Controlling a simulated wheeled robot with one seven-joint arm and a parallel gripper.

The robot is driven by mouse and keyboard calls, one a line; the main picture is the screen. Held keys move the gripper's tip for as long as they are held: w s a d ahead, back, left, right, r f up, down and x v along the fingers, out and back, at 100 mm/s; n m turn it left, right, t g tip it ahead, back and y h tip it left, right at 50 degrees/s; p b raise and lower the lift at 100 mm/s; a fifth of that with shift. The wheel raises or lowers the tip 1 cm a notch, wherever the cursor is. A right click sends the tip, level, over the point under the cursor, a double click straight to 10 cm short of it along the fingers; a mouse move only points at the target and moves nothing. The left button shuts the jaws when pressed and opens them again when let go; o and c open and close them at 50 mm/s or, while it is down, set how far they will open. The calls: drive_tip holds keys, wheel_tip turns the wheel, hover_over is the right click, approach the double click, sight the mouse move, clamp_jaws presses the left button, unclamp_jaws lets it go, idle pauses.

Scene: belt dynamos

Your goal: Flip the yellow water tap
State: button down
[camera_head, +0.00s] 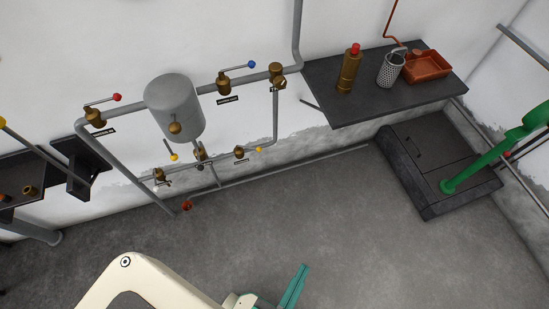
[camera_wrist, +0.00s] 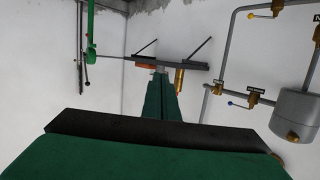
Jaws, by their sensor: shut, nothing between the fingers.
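Two taps with yellow knobs sit on the lower wall pipe in the head view. One is the right lower tap (camera_head: 239,153), with its lever pointing right and slightly up to a yellow knob (camera_head: 258,150). The other is the middle lower tap (camera_head: 200,155), whose lever runs left to a yellow knob (camera_head: 174,157). Their small labels are unreadable. A tap with a small yellow knob (camera_wrist: 230,103) also shows in the wrist view. My gripper (camera_head: 302,268) is shut and empty, above the floor, well apart from the taps. Its green fingers (camera_wrist: 160,95) show in the wrist view.
A grey tank (camera_head: 174,107) hangs among the pipes. A red-knobbed tap (camera_head: 95,115) and blue-knobbed tap (camera_head: 224,80) are above. Floor between is clear.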

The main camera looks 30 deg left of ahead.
drive_tip(key=w+a+f+m+y, duration=0.1)
drive_tip(key=w+a+f+m, duration=0.25)
drive_tip(key=f, duration=0.35)
drive_tip(key=m+g+y, duration=0.2)
drive_tip(key=m+y, duration=0.5)
drive_tip(key=m, duration=0.1)
approach(259, 151)
drive_tip(key=x, duration=0.6)
drive_tip(key=shift+f, duration=0.25)
drive_tip(key=shift+w+a, duration=0.1)
drive_tip(key=shift+w, duration=0.15)
